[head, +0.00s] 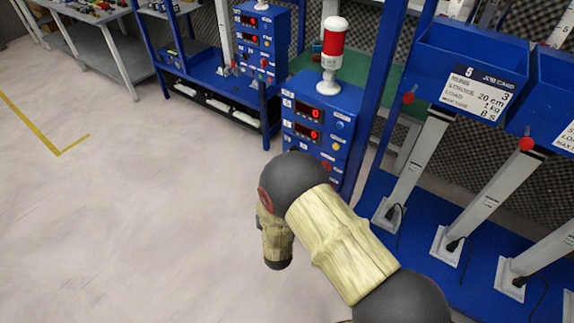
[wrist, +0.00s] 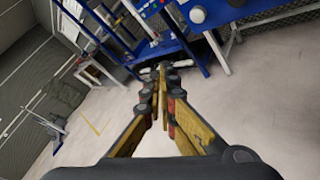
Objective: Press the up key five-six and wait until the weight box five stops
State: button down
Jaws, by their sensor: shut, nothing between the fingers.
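The blue box (head: 460,62) with a job card (head: 478,92) marked 5 is at the upper right of the head view, above a pale slanted column (head: 418,165). A blue control panel (head: 310,88) stands left of it, with two red displays and several buttons. Its labels are too small to read, so I cannot tell which is the up key five-six; my arm covers its lower part. My gripper (wrist: 162,68) is shut and empty in the wrist view, with free floor around it and blue equipment beyond. My gripper's fingers do not show clearly in the head view.
A red-and-white signal lamp (head: 333,55) stands on the panel. A second blue panel (head: 257,45) and a blue workbench (head: 205,75) are farther back. More slanted columns (head: 487,200) stand at right. The floor (head: 120,210) at left is clear.

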jog(key=w+d+b, duration=0.1)
jog(key=w+d, duration=0.4)
jog(key=w, duration=0.2)
jog(key=shift+d, duration=0.2)
dwell(0.4)
jog(key=shift+d, duration=0.1)
dwell(1.2)
jog(key=shift+w+d, duration=0.2)
jog(key=shift+w, duration=0.1)
